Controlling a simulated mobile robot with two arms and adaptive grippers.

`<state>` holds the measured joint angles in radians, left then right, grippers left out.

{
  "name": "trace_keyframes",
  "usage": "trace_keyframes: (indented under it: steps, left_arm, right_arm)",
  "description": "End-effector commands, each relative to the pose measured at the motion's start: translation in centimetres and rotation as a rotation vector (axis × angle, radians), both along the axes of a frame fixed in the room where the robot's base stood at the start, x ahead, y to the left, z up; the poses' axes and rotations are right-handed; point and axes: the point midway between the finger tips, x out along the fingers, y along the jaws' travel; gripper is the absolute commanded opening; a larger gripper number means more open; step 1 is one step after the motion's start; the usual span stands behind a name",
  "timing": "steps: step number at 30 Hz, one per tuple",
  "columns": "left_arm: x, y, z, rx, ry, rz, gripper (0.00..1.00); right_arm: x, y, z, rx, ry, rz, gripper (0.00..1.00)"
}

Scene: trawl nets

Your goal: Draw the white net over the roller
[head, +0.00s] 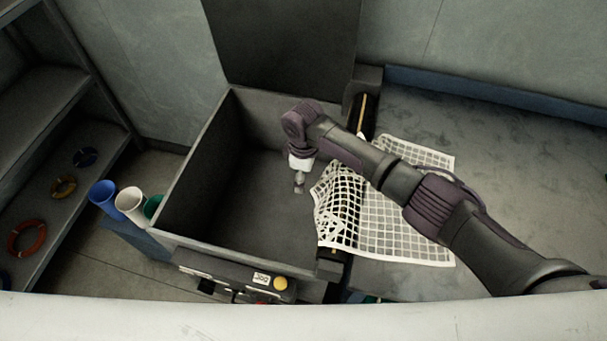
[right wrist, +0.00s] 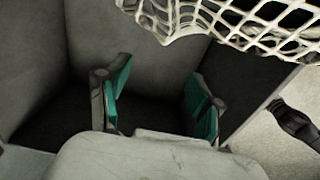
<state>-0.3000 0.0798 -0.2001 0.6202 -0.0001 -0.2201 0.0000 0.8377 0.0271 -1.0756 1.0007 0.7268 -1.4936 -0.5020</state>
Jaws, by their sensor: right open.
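The white net (head: 405,225) lies on the grey table and passes over the dark roller (head: 361,113) at the bin's right side. Its left edge hangs bunched just inside the bin. My right arm crosses above the net and hides part of it and of the roller. My right gripper (head: 299,187) points down over the bin, just left of the net's hanging edge. In the right wrist view the gripper (right wrist: 160,97) is open and empty, its teal pads apart. The net (right wrist: 235,25) shows at the top there, clear of the fingers. My left gripper is not seen.
The deep grey bin (head: 190,165) looks empty inside. A panel with a yellow button (head: 280,283) is on its front. Blue (head: 102,193), white (head: 130,204) and green cups stand at the left, near a shelf with rings (head: 27,237). The table's right part is clear.

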Motion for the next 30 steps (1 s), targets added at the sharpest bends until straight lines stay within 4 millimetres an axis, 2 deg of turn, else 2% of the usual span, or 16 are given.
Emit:
trace_keyframes:
  steps: [1, 7, 19, 30]
  left_arm:
    - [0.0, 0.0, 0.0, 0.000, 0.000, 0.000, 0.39]
    - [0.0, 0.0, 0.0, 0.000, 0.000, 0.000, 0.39]
    - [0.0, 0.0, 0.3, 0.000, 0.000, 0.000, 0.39]
    - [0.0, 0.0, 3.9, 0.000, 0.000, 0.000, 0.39]
  right_arm:
    - [0.0, 0.0, 0.0, 0.000, 0.000, 0.000, 0.67]
    - [0.0, 0.0, 0.0, 0.000, 0.000, 0.000, 1.00]
    - [0.0, 0.0, 0.3, 0.000, 0.000, 0.000, 1.00]
    - [0.0, 0.0, 4.0, 0.000, 0.001, 0.001, 1.00]
